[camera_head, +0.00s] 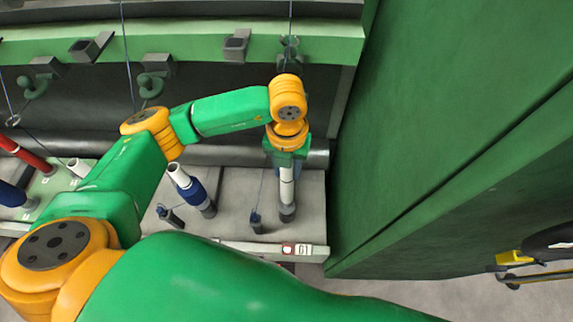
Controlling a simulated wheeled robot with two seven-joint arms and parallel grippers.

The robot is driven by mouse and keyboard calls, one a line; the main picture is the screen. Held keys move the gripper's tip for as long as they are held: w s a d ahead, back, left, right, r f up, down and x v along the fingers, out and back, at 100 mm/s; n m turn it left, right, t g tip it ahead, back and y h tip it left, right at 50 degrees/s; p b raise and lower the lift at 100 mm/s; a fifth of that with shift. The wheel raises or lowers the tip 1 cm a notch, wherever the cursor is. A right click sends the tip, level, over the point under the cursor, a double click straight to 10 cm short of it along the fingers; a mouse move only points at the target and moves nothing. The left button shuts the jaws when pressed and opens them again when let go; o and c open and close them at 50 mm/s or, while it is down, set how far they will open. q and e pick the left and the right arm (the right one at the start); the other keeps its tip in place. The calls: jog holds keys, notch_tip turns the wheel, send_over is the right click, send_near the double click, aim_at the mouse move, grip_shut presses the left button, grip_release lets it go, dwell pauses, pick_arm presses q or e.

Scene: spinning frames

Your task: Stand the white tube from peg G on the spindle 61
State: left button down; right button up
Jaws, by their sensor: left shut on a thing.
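My left gripper (286,154) points down at the right end of the machine rail and is shut on a white tube (287,188). The tube is upright, with its top hidden by the gripper. Its lower end is at a dark grey spindle base (287,213), just behind the label 61 (304,250). I cannot tell if the tube is fully down on the spindle. Peg G cannot be made out. My right gripper is not in view.
A blue-wound tube (193,191) stands left of the gripper. Small dark blue pieces (256,221) are on the rail between them. A red tube (25,155) is at the far left. A tall green cabinet wall (430,130) closes off the right side.

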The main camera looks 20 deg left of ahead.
aim_at(287, 182)
pick_arm(q)
notch_tip(287, 182, down, 3)
jog(key=shift+r+b, duration=0.15)
jog(key=shift+b, duration=0.75)
jog(key=shift+f+b, duration=1.25)
jog(key=shift+f+b, duration=0.3)
jog(key=shift+b, duration=0.1)
jog(key=shift+c, duration=2.2)
grip_release()
